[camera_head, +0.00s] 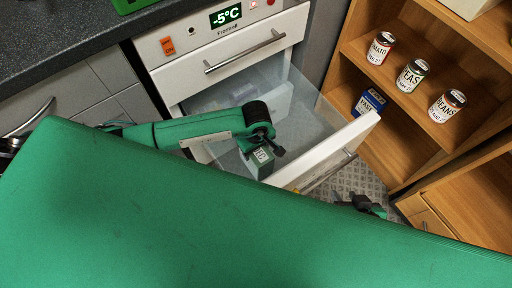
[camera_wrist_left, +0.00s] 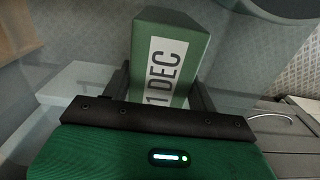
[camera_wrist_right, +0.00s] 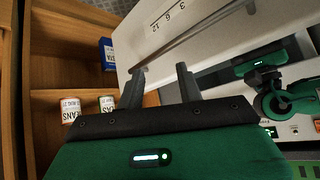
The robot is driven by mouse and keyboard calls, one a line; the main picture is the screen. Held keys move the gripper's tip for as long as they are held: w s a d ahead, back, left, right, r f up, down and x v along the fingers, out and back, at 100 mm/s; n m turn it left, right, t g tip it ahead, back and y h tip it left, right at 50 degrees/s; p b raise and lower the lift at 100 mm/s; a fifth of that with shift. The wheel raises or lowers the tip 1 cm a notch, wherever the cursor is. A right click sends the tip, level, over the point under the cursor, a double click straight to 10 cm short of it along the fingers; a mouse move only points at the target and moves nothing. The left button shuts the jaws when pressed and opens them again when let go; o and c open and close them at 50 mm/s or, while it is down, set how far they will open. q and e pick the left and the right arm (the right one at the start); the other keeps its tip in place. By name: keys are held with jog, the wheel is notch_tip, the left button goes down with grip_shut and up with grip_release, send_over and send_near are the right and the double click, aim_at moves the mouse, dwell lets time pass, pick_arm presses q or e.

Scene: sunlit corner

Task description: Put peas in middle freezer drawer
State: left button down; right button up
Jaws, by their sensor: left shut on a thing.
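The green box (camera_wrist_left: 172,50), labelled "1 DEC", is between the fingers of my left gripper (camera_wrist_left: 158,88). In the head view the box (camera_head: 259,163) is inside or just above the pulled-out freezer drawer (camera_head: 364,127), which has clear sides and a white front. I cannot tell whether the box touches the drawer floor. No word "peas" shows on it. My right gripper (camera_wrist_right: 160,80) is open and empty, with its fingertips close to the long bar handle (camera_wrist_right: 195,38) on a white front. In the head view it (camera_head: 368,205) is mostly hidden behind my green body.
Above the open drawer is a shut drawer (camera_head: 222,80) with a bar handle, under a panel reading -5°C (camera_head: 226,15). A wooden shelf (camera_head: 420,118) at right holds tins (camera_head: 412,75) and a blue pasta box (camera_head: 369,103). A dark counter (camera_head: 60,45) lies left.

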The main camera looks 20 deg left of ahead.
pick_arm(q)
jog(key=shift+f, duration=0.1)
jog(key=shift+c, duration=2.1)
grip_release()
